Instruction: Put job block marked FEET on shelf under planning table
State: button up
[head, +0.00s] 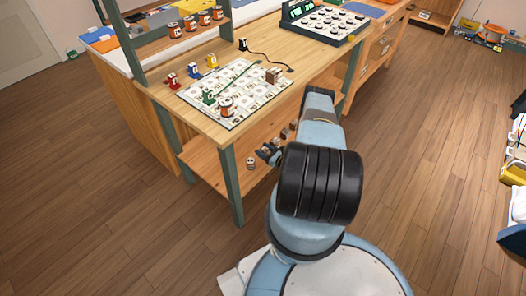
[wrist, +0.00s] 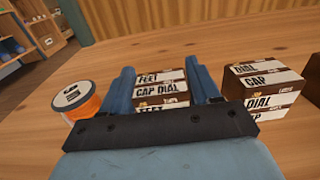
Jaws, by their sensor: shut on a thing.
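My gripper (wrist: 159,68) is shut on a brown-and-white block (wrist: 161,88) in the wrist view. FEET shows at its top and CAP DIAL lower down; the rest of its print is partly covered by the gripper. The block is at a wooden surface, but whether it touches it is hidden. In the head view my gripper (head: 268,152) is small, under the planning table (head: 300,76) and over its lower shelf (head: 206,160). The held block cannot be made out clearly there.
In the wrist view an orange-and-white reel (wrist: 80,101) stands left of the held block. Another brown-and-white block (wrist: 264,91), marked DIAL and CAP, stands to the right, with a dark block (wrist: 314,72) at the edge. The shelf's left part is clear.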

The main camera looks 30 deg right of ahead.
jog(key=shift+f, duration=0.1)
jog(key=o, duration=1.1)
jog(key=v, duration=1.2)
